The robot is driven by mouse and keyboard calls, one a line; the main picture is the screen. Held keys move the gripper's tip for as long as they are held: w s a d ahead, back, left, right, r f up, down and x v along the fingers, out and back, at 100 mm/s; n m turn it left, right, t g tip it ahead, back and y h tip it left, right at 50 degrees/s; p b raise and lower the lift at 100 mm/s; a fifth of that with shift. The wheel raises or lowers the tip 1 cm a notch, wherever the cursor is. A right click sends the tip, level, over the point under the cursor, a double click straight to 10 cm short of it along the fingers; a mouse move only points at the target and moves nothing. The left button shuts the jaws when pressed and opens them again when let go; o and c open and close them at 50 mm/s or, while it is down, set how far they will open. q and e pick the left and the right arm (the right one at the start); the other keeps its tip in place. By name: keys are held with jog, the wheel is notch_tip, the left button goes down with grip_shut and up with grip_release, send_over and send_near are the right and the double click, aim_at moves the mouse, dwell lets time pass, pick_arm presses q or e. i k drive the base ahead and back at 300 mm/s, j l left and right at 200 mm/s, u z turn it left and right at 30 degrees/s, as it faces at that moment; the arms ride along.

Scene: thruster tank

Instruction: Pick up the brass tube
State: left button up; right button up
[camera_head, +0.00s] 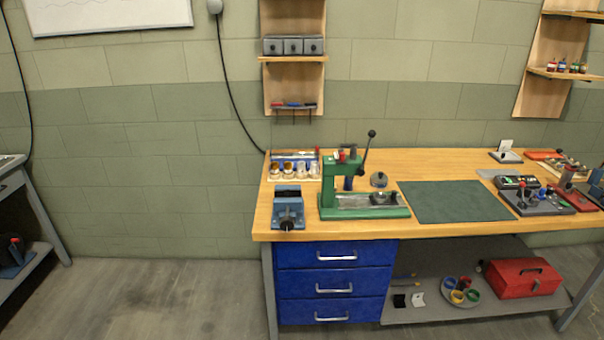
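I cannot make out the brass tube for certain at this distance. A small rack (293,157) at the back left of the workbench (450,165) holds several small cups with yellowish and brown contents. A green arbor press (340,190) with a dark lever stands in front of it to the right. A blue vise (288,206) sits at the bench's front left corner. Neither of my grippers is in view.
A dark green mat (455,201) lies bare mid-bench. Electronics and tools crowd the right end. Blue drawers (333,284) and a lower shelf with a red toolbox (523,278) are beneath. Floor (150,300) at left front is clear; another bench (20,200) stands far left.

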aim_at(288, 170)
jog(key=i+l+u, duration=0.15)
jog(key=i+l, duration=0.3)
jog(key=i+l+u, duration=0.2)
jog(key=i+l, duration=0.2)
jog(key=i+l+u, duration=0.15)
jog(key=i+l, duration=0.25)
jog(key=l, duration=0.25)
